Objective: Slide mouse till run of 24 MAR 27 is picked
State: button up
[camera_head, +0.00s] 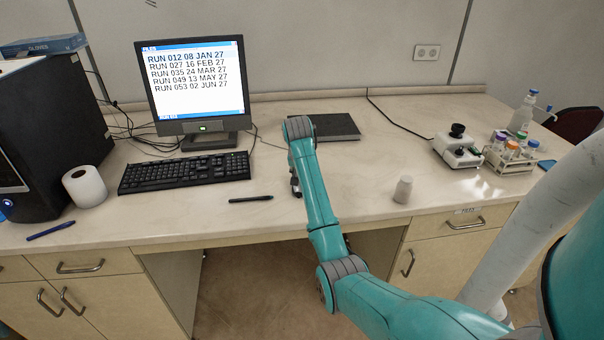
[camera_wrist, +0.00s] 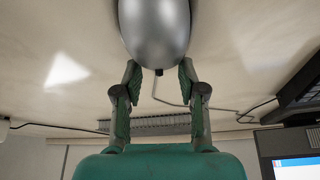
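The silver mouse (camera_wrist: 155,28) lies on the desk at the top of the upside-down wrist view, its cable leaving toward the wall. My gripper (camera_wrist: 159,66) has a finger on each side of the mouse's narrower cable end, and the fingertips appear to touch it. In the head view my gripper (camera_head: 296,188) is over the desk to the right of the keyboard, and my arm hides most of the mouse. The monitor (camera_head: 197,80) lists several runs. The top row, RUN 012 08 JAN 27, is in bolder blue text; RUN 035 24 MAR 27 is third, in plain text.
The keyboard (camera_head: 185,172) is left of my gripper, with a pen (camera_head: 250,199) between. A dark flat laptop-like slab (camera_head: 325,127) lies behind. Bare desk surrounds the mouse toward the cup.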

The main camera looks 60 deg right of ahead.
jog(key=o, duration=0.3)
jog(key=shift+f, duration=0.15)
jog(key=shift+r, duration=0.25)
jog(key=shift+a+r, duration=0.1)
jog(key=shift+r, duration=0.25)
jog(key=v, duration=0.6)
jog(key=shift+s+a+r, duration=0.15)
jog(key=shift+r, duration=0.05)
jog(key=shift+s, duration=0.1)
